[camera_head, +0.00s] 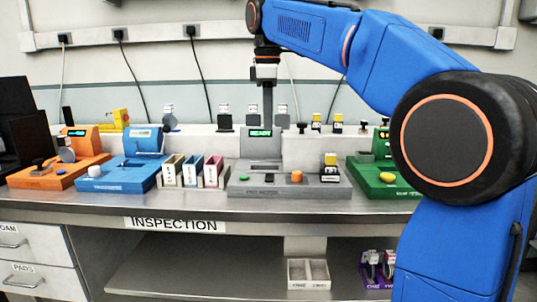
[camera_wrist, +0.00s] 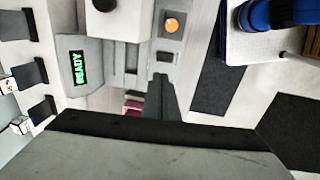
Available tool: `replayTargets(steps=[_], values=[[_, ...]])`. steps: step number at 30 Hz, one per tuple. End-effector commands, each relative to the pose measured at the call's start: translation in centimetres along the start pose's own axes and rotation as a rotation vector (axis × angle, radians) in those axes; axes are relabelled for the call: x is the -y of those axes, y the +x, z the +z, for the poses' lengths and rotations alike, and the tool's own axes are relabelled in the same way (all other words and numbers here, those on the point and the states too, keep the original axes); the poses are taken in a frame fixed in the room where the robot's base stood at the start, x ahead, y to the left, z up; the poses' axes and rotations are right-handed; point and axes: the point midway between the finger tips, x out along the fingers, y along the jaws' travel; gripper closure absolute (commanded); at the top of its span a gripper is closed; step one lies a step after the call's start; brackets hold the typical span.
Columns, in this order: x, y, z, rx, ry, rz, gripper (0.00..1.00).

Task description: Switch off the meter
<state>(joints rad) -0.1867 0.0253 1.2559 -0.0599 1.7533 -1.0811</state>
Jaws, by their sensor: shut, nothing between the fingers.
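A grey bench unit (camera_head: 243,186) sits mid-bench with a lit green READY display (camera_head: 261,133); it is the likely meter, but its front label is too small to read. In the wrist view the READY display (camera_wrist: 77,67), orange knob (camera_wrist: 172,24) and a dark button (camera_wrist: 165,57) show. My gripper (camera_head: 267,121) points down above the unit's rear, in front of the display area, shut and empty.
A yellow-and-black module (camera_head: 330,165) stands at the grey unit's right. Several small boxes (camera_head: 192,172) stand to its left, then blue (camera_head: 125,174) and orange (camera_head: 60,172) units. A green unit (camera_head: 375,180) is at right, partly behind my arm. A white ledge runs behind.

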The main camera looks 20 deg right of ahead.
Motion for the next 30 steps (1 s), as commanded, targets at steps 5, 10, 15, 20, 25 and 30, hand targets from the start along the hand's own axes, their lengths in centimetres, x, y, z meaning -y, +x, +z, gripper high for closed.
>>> replayTargets(steps=[5, 10, 15, 20, 25, 30], values=[[0.1, 0.0, 0.0, 0.0, 0.0, 0.0, 1.0], [0.1, 1.1, 0.0, 0.001, 0.0, -0.002, 1.0], [0.1, 3.8, 0.1, 0.001, 0.0, -0.003, 1.0], [0.1, 6.6, 0.0, 0.001, 0.0, -0.002, 1.0], [0.1, 9.6, 0.0, 0.001, 0.0, -0.002, 1.0], [0.1, 12.0, 0.0, 0.0, 0.0, 0.0, 1.0]])
